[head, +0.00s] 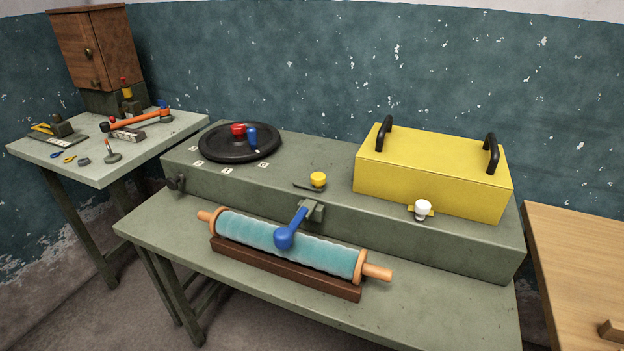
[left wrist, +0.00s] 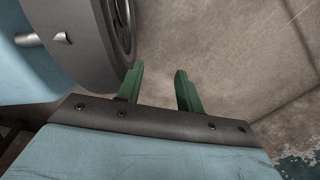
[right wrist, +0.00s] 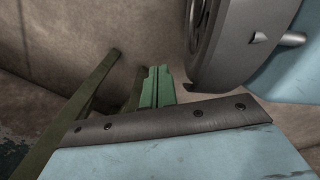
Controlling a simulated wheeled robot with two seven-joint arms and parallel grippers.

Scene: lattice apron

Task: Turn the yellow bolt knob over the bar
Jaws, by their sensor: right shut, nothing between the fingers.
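The yellow knob (head: 318,179) stands on top of the long grey housing, near its front edge and left of the yellow box. A thin dark flat piece (head: 304,186) extends left from its foot; I cannot tell whether this is the bar. In front and below, a blue ball-ended lever (head: 284,238) slants from a grey bracket (head: 313,209) out over the teal roller. Neither gripper shows in the head view. In the left wrist view my left gripper (left wrist: 158,72) has its green fingers apart, empty. In the right wrist view my right gripper (right wrist: 158,72) has its fingers together, empty. Both are away from the knob.
The yellow box (head: 430,170) with two black handles and a white knob (head: 422,209) sits on the grey housing (head: 400,223). A black disc (head: 215,150) with red and blue knobs lies left. The teal roller (head: 320,250) rests in a brown cradle in front. Side tables flank the bench.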

